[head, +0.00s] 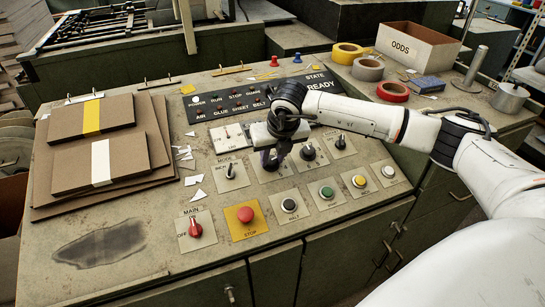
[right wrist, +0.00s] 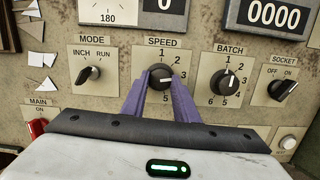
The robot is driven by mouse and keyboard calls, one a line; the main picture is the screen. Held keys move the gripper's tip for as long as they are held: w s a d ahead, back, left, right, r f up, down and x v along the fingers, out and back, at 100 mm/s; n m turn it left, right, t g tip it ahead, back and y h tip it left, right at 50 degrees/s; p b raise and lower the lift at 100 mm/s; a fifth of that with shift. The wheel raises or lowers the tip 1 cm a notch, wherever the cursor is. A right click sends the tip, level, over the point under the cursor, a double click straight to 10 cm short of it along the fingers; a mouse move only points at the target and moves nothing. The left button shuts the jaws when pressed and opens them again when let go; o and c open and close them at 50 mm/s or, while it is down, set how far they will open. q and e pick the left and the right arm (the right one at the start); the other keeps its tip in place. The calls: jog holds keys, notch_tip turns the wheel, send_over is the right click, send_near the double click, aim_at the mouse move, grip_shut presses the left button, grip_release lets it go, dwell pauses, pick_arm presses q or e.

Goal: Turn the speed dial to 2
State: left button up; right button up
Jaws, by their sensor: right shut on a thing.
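The speed dial (right wrist: 161,76) is a black knob on a cream plate marked SPEED, with numbers around its right side, in the right wrist view. My right gripper (right wrist: 160,84) has its two purple fingers on either side of the knob, shut on it. The exact direction of the knob's pointer is too small to tell. In the head view my right gripper (head: 270,160) reaches down over the speed plate (head: 270,177) and mostly hides the dial. My left gripper is not in view.
The mode switch (right wrist: 88,72) is left of the speed dial; the batch dial (right wrist: 228,80) and socket switch (right wrist: 283,87) are to its right. A red main switch (head: 195,228) and several push buttons sit nearer the front. Cardboard sheets (head: 155,178) lie at left.

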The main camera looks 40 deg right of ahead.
jog(key=shift+f+n+b, duration=0.1)
jog(key=shift+n+b, duration=0.75)
jog(key=shift+n, duration=0.35)
jog(key=shift+d+n+y+b, duration=0.1)
jog(key=shift+n+y+b, duration=0.4)
jog(key=shift+n, duration=0.7)
jog(key=shift+n+b, duration=0.35)
jog(key=shift+n, duration=1.05)
jog(key=shift+r, duration=0.2)
jog(key=o, duration=1.1)
jog(key=shift+c, duration=0.2)
